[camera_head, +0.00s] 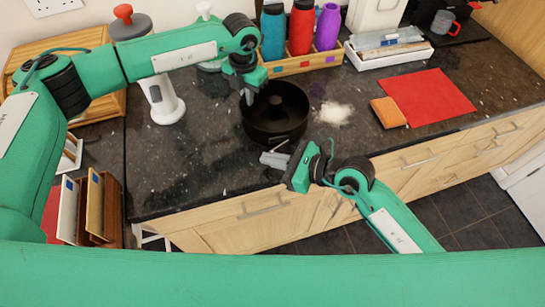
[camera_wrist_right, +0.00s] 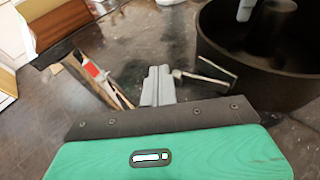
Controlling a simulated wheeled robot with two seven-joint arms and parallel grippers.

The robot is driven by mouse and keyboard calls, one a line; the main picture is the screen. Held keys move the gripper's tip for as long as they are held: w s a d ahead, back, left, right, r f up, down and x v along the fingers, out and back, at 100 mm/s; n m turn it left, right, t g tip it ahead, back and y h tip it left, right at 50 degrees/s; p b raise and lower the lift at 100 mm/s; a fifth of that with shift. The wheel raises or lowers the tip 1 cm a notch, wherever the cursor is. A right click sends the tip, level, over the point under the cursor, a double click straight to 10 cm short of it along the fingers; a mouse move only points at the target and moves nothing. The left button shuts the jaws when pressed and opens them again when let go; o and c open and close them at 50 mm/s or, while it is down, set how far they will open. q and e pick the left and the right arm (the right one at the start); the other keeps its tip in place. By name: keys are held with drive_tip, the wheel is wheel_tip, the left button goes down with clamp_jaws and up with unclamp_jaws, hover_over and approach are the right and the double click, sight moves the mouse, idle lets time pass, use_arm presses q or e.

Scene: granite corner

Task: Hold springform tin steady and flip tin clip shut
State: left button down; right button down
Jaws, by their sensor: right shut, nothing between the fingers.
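The dark springform tin (camera_head: 275,125), with a central tube, stands upright on the granite counter. It also shows in the right wrist view (camera_wrist_right: 222,52). My left gripper (camera_head: 247,96) reaches down over the tin's left rim and appears shut on it; one fingertip shows inside the tin in the right wrist view (camera_wrist_right: 245,10). The tin clip (camera_wrist_right: 205,75) sticks out from the tin's side as a thin lever, standing away from the wall. My right gripper (camera_head: 272,160) is shut and empty in front of the tin. Its fingers (camera_wrist_right: 158,85) are close to the clip's outer end; contact is unclear.
A wooden rack with bottles (camera_head: 300,62) stands behind the tin. White powder (camera_head: 334,113), an orange sponge (camera_head: 388,112) and a red mat (camera_head: 428,97) lie to the right. A white stand (camera_head: 165,100) is at the left. The counter's front edge is close below my right gripper.

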drive_tip(key=shift+w+d, duration=0.1)
idle(0.7)
drive_tip(key=shift+w+d, duration=0.5)
drive_tip(key=shift+s+d, duration=0.2)
drive_tip(key=shift+s, duration=0.1)
drive_tip(key=s+d+r, duration=0.3)
drive_tip(key=s+d, duration=0.3)
drive_tip(key=s, duration=0.5)
drive_tip(key=shift+d, duration=0.4)
drive_tip(key=shift+w, duration=0.1)
